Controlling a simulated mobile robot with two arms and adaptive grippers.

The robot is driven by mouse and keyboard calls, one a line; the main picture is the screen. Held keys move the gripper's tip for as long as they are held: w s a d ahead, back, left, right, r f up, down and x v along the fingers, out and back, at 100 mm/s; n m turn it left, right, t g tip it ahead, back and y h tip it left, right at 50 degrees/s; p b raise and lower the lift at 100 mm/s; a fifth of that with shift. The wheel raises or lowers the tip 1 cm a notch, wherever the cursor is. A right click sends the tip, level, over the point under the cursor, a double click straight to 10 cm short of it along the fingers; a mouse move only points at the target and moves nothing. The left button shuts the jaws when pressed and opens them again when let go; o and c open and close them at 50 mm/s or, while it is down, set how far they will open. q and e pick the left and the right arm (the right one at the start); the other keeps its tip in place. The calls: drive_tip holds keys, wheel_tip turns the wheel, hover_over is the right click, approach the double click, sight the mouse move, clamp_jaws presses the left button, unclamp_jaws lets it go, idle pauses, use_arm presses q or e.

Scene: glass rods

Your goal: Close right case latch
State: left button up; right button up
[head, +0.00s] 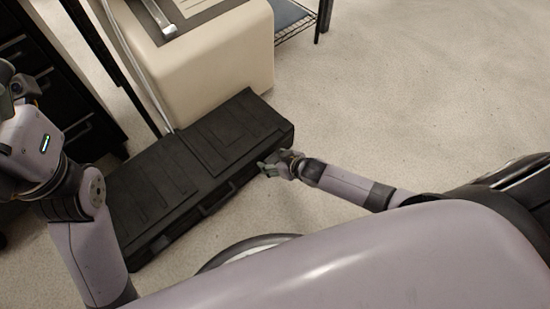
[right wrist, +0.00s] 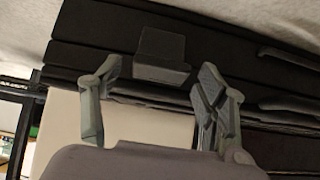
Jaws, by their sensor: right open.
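The black case (head: 165,180) lies on the floor with its lid down, and its front side faces me. In the right wrist view a dark latch (right wrist: 162,45) with a jutting lip shows on the case side. Whether it is fastened I cannot tell. My right gripper (head: 266,166) is at the right end of the case front. In the right wrist view its fingers (right wrist: 160,68) are open and apart, one on each side of the latch, with nothing held. My left arm is at the left edge; its hand (head: 14,85) is only partly seen and its fingers cannot be made out.
A case handle (head: 216,197) is on the front, left of my right gripper. A cream cabinet (head: 215,70) stands behind the case, with a wire shelf (head: 296,27) beyond it. Black drawers (head: 50,90) stand at the left. The floor (head: 420,90) at the right is clear.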

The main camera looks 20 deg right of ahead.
drive_tip(key=shift+s+d, duration=0.1)
drive_tip(key=v, duration=1.1)
drive_tip(key=shift+s+r, duration=0.25)
drive_tip(key=shift+r, duration=0.05)
